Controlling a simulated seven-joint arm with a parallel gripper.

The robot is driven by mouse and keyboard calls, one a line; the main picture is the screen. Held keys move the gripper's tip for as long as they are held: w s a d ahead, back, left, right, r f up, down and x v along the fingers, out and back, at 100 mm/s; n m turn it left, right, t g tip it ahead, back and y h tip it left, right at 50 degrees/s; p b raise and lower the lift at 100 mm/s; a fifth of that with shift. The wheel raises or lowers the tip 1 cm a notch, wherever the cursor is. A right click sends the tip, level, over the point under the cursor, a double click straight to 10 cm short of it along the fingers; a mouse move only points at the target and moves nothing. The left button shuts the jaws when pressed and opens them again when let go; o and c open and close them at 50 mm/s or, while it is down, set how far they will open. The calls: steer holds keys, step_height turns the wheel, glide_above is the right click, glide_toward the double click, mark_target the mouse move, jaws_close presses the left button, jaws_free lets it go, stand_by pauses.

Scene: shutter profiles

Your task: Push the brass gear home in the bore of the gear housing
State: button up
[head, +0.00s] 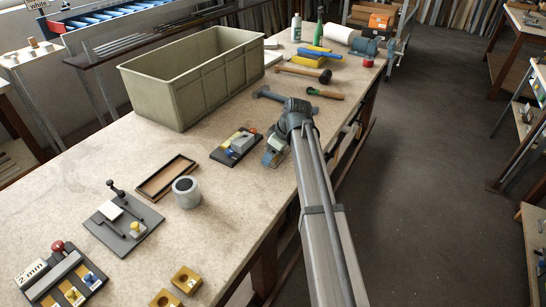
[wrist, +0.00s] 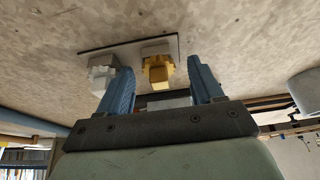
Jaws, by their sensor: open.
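The brass gear (wrist: 156,66) shows in the wrist view as a toothed yellow piece with a squarish stub, on a dark base plate (wrist: 125,43). A pale grey toothed piece (wrist: 102,72) stands left of it. A grey block (wrist: 178,98), which may be the gear housing, shows partly between my fingers; the bore is hidden. My gripper (wrist: 161,84) is open, its blue fingers either side of the brass gear in the picture; I cannot tell whether they touch it. In the head view my gripper (head: 271,158) is just right of the grey block (head: 240,144) on its plate (head: 222,155).
A large olive bin (head: 190,85) stands behind the plate. A grey cylinder (head: 187,192) and a shallow wooden tray (head: 166,177) lie to the left. A hammer (head: 302,74) and other tools lie farther back. The bench's right edge runs beneath my arm.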

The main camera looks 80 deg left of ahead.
steer(key=c, duration=1.1)
steer(key=shift+r, duration=0.1)
